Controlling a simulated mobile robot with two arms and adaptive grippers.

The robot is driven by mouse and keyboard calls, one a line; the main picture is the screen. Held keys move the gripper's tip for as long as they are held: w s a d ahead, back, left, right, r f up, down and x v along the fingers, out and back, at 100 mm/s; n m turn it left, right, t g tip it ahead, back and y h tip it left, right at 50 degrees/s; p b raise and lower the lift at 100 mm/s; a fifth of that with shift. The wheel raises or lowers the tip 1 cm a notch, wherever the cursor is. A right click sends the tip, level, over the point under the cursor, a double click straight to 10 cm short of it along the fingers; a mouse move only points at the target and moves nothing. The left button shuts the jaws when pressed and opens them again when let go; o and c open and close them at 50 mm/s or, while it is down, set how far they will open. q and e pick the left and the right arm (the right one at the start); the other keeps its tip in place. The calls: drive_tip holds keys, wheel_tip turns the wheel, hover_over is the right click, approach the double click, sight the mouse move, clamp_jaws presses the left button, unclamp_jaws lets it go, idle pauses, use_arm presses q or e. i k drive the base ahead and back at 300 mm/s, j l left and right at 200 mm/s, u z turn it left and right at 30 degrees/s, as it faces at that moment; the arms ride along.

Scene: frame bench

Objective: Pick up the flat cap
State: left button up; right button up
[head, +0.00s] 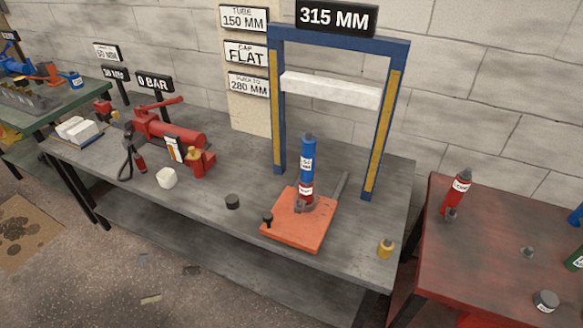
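A short dark cylinder with a flat top (232,201) stands on the grey bench, left of the orange plate; it looks like a flat cap. A dark grey round piece (545,301) on the red table at the right is also short, and I cannot tell for sure which one is the flat cap. A sign reading "CAP FLAT" (246,54) is on the board behind the bench. Neither of my grippers is in view.
A blue and red jack (307,163) stands upright on the orange plate (300,232) under the blue frame (279,120). The bench front left of the plate is mostly clear.

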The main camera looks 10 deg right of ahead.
sight(232, 199)
drive_tip(key=i+j+z, duration=0.1)
drive_tip(key=j, duration=0.2)
drive_tip(key=i+j+z, duration=0.1)
drive_tip(key=j, duration=0.2)
drive_tip(key=i+j, duration=0.2)
drive_tip(key=i+j+z, duration=0.15)
drive_tip(key=j, duration=0.25)
drive_tip(key=k, duration=0.05)
